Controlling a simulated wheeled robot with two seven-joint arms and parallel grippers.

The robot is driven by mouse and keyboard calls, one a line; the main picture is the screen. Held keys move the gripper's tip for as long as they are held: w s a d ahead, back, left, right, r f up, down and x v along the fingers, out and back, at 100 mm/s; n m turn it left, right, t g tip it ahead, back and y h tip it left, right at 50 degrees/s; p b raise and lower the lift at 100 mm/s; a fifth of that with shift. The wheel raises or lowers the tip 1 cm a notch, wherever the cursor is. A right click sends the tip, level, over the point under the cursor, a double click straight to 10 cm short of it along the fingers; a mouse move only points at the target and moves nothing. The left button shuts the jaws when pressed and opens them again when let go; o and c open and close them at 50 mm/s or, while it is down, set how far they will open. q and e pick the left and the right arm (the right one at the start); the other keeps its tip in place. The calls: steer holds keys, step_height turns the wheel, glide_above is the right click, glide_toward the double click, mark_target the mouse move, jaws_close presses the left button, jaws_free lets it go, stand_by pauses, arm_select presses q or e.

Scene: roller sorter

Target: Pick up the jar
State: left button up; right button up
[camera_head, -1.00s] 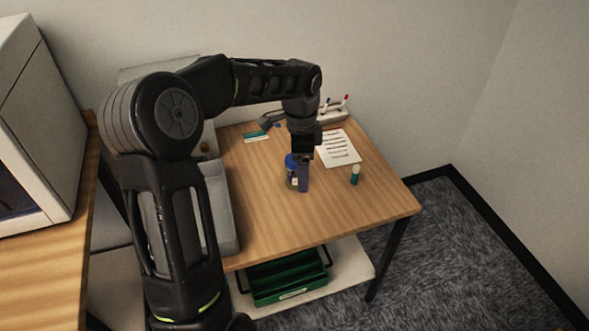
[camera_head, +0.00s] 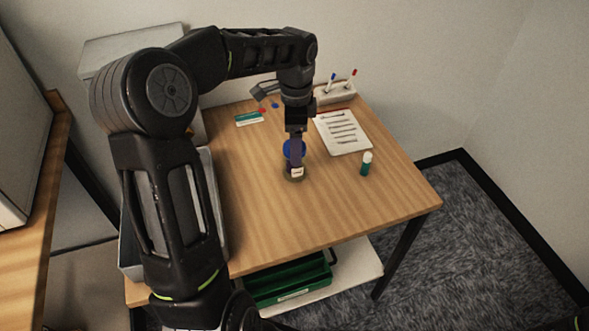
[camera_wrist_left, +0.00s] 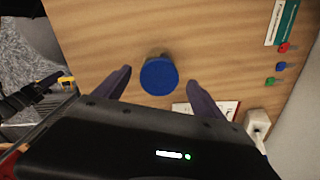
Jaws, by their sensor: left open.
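The jar has a round blue lid (camera_head: 288,147) and a lower body with a pale label (camera_head: 296,173). It stands upright on the wooden table. My left gripper (camera_head: 296,160) points down at the jar, and a finger hides part of it in the head view. In the left wrist view, the blue lid (camera_wrist_left: 159,77) lies between the tips of my left gripper (camera_wrist_left: 160,80). The fingers are spread, with a gap visible on each side of the lid.
A small teal bottle with a white cap (camera_head: 366,164) stands right of the jar. A printed sheet (camera_head: 342,132), a pen holder (camera_head: 336,94) and a teal-white card (camera_head: 249,118) lie farther back. A grey bin (camera_head: 208,200) is at the left. The table's front right is clear.

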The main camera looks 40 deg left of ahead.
arm_select(q)
steer(key=shift+f, duration=0.55)
steer(key=shift+f, duration=1.3)
steer(key=shift+s+f, duration=0.15)
steer(key=shift+f, duration=2.5)
steer(key=shift+c, duration=0.4)
steer(key=shift+a, duration=0.1)
steer(key=c, duration=1.5)
